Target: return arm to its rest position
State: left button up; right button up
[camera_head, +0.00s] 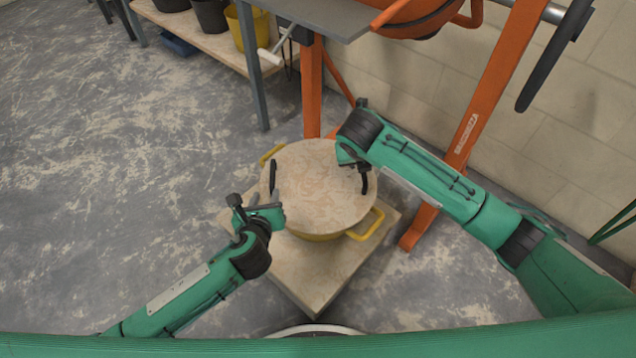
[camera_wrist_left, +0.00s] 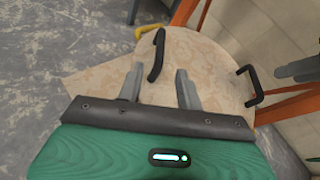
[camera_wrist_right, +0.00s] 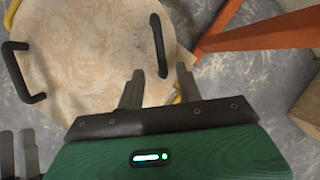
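My left gripper (camera_head: 254,205) is beside the left edge of a round wooden lid (camera_head: 316,195); its two fingers show apart and empty in the left wrist view (camera_wrist_left: 159,78). My right gripper (camera_head: 354,158) is over the lid's right edge, and its fingers show apart and empty in the right wrist view (camera_wrist_right: 158,80). The lid has a left black handle (camera_head: 273,177) and a right black handle (camera_head: 365,180), neither gripped. It lies on a yellow tub (camera_head: 318,237), mostly hidden under it. In the head view, the right fingers are largely hidden.
The tub stands on a pale wooden board (camera_head: 318,280). An orange machine frame (camera_head: 480,105) stands behind it against a block wall (camera_head: 590,120). A shelf (camera_head: 210,42) with black and yellow buckets is at back left. Floor at left is clear.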

jog(key=shift+v, duration=0.9)
